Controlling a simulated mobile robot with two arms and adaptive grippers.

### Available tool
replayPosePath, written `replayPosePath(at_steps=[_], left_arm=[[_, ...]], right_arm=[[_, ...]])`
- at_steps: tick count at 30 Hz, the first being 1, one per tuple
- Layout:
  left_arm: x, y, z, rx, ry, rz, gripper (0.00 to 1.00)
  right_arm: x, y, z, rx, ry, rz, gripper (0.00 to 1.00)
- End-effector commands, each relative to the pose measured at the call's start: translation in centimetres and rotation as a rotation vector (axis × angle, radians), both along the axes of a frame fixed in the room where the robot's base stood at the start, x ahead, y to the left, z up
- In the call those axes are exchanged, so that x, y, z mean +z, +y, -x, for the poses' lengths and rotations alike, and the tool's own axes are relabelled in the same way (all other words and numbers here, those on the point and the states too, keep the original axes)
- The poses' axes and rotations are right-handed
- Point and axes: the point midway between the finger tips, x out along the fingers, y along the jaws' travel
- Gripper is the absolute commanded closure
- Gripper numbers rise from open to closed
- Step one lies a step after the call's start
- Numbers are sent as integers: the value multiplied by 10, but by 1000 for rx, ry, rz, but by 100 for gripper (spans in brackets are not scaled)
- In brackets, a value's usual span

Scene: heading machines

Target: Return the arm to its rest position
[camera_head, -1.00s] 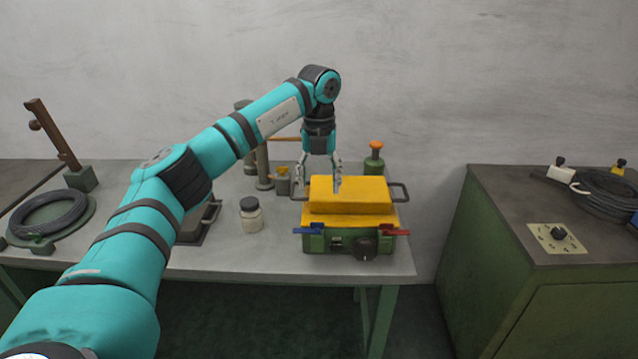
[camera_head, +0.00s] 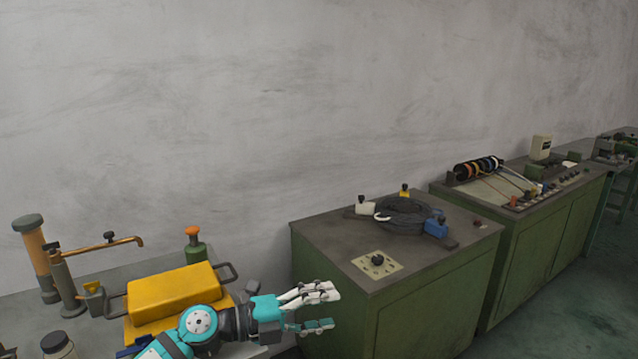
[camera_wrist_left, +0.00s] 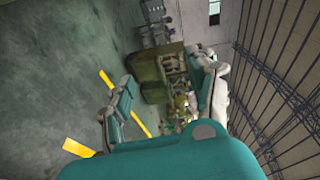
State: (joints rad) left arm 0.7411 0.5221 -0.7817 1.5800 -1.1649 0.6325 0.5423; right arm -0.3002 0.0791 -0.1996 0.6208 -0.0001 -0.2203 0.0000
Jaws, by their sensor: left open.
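My left arm comes in low at the bottom of the head view. Its gripper (camera_head: 322,309) points to the right, with the fingers apart and nothing between them. It is in front of the green cabinet and to the right of the yellow-topped box (camera_head: 172,290), whose lower part my arm hides. In the left wrist view the fingers (camera_wrist_left: 165,100) are spread, with floor and distant machines beyond them. My right gripper does not show.
A longer control cabinet (camera_head: 530,240) follows. Open floor (camera_head: 560,310) lies at right.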

Motion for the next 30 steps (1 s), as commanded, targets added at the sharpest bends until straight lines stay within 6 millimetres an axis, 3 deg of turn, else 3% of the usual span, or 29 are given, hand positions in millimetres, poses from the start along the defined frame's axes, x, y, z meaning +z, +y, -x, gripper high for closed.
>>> replayPosePath(at_steps=[2, 5, 8, 11, 15, 19, 24, 30], left_arm=[[20, -4, 8, 136, 51, 262, 42], [30, 24, 6, 372, 163, 530, 42], [10, 71, 6, 651, 335, 725, 42], [-40, 124, 23, 946, 556, 832, 42], [-118, 174, 74, 1284, 869, 841, 42], [-175, 198, 137, 1503, 1128, 768, 42], [-213, 208, 204, 1656, 1357, 654, 42], [-235, 211, 266, 1754, 1550, 529, 42]], right_arm=[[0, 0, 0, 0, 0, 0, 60], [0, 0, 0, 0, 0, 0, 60], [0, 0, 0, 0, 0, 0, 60], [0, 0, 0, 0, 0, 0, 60], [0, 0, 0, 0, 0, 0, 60], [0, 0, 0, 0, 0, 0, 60], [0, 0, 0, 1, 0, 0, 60], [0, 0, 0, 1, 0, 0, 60]])
